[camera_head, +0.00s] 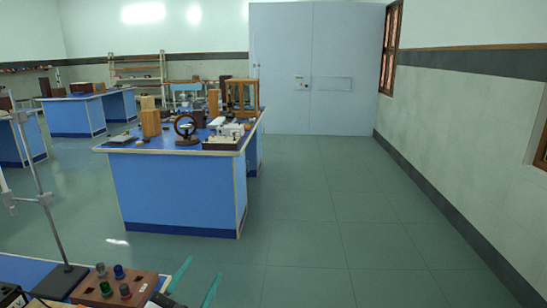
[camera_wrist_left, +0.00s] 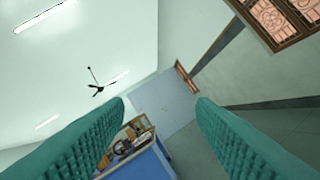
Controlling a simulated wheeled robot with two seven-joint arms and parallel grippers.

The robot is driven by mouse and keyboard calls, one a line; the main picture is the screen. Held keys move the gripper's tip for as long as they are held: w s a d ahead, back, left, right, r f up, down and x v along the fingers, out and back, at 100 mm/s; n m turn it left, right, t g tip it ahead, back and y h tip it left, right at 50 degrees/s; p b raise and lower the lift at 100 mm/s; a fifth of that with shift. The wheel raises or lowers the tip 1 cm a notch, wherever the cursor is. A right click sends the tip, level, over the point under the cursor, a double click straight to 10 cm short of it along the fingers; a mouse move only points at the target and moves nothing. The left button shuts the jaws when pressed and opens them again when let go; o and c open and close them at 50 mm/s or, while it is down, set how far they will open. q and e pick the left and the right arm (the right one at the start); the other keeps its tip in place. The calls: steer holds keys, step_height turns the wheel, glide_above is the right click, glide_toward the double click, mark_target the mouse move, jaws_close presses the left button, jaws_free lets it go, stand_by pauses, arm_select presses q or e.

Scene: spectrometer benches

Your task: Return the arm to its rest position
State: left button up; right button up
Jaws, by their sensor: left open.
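My left gripper (camera_head: 196,281) shows at the bottom of the head view, with two teal fingers pointing up and spread apart. It is empty, in front of the near bench's right end. In the left wrist view my left gripper (camera_wrist_left: 160,108) has its two ribbed teal fingers wide apart with nothing between them. That view is tilted and looks out over the room. My right gripper is in neither view.
A near bench (camera_head: 28,268) at lower left carries a brown box with knobs (camera_head: 115,288) and a retort stand (camera_head: 62,275). A blue bench (camera_head: 175,190) with several instruments stands farther off. The floor (camera_head: 330,220) to the right is clear, up to the wall (camera_head: 470,130).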

arm_select(q)
steer(key=s+a+f+n+g+y, duration=0.4)
steer(key=s+f+n+y, duration=0.1)
steer(key=f, duration=0.4)
steer(key=s+a+f+n+g+y, duration=0.4)
steer(key=f, duration=0.4)
steer(key=s+d+f+g+h, duration=0.1)
steer(key=s+f+g, duration=0.4)
steer(key=s, duration=0.3)
steer(key=s+d+f+g+h, duration=0.1)
steer(key=s+f+g, duration=0.3)
steer(key=s, duration=0.5)
step_height(320, 180, down, 25)
steer(key=g, duration=0.1)
steer(key=s+a+f+g, duration=0.1)
steer(key=s+a+f, duration=0.2)
steer(key=s+f, duration=1.4)
steer(key=shift+a+g+y, duration=0.2)
steer(key=shift+g+y, duration=0.1)
